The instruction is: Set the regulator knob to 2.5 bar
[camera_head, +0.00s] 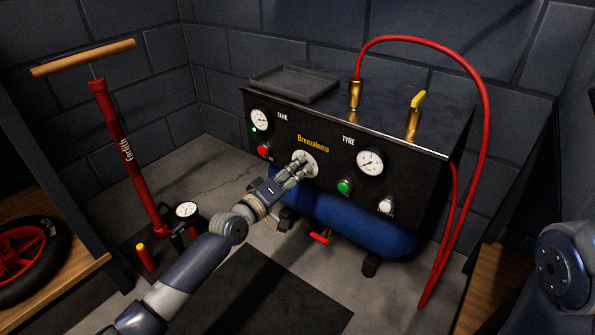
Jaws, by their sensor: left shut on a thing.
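A black compressor panel (326,190) faces me in the middle of the head view. Its regulator knob is mostly hidden behind my left gripper; a pale round dial plate (311,158) shows around it. My left gripper (299,169) is shut on the knob, reaching in from the lower left. The TYRE gauge (370,162) is right of the knob, and the TANK gauge (261,120) is at the panel's left. Their readings are too small to tell. Of my right arm only a link shows at the right edge; its gripper is out of view.
A red button (264,149) and a green button (345,187) flank the knob. A grey tray (294,83) and a yellow-handled valve (417,101) are on top. A red hose (487,100) loops down the right side. A red floor pump (124,155) stands at left.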

